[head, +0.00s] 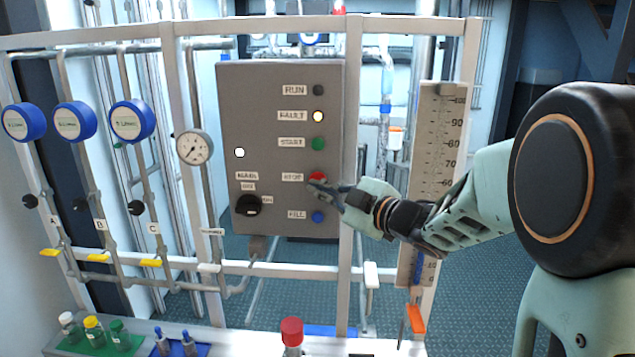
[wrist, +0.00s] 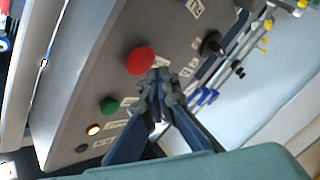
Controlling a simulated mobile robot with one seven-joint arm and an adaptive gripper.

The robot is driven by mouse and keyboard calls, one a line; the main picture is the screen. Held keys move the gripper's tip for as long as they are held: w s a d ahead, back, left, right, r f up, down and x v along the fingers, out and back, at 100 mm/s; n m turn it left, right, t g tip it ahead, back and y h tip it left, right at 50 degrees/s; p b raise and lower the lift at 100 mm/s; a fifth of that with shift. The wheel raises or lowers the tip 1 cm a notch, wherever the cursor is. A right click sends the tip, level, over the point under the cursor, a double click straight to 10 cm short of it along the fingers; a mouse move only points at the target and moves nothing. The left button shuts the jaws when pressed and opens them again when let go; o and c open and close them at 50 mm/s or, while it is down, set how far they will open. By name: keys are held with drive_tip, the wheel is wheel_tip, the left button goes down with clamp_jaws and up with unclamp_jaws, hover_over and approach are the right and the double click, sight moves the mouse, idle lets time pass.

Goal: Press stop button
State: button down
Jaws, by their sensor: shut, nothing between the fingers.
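The stop button is the red round button (head: 317,176) beside the STOP label on the grey control panel (head: 262,110). It also shows in the wrist view as a red disc (wrist: 140,61), standing out from the panel. My gripper (head: 314,186) is shut and empty, its fingertips at the lower edge of the red button in the head view. In the wrist view the closed fingertips (wrist: 160,78) lie just beside the red disc and overlap its edge slightly. I cannot tell whether they touch it.
A black knob (head: 248,205) is lower left. A frame post (head: 352,120) and scale board (head: 432,150) stand to the right.

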drive_tip(key=shift+w, duration=0.15)
drive_tip(key=shift+w, duration=0.3)
drive_tip(key=shift+w, duration=0.55)
idle(0.9)
drive_tip(key=shift+s, duration=0.15)
drive_tip(key=shift+s+b, duration=0.4)
drive_tip(key=shift+s, duration=0.4)
drive_tip(key=s+b, duration=0.1)
drive_tip(key=s, duration=0.4)
idle(0.3)
drive_tip(key=shift+f, duration=0.1)
idle(0.4)
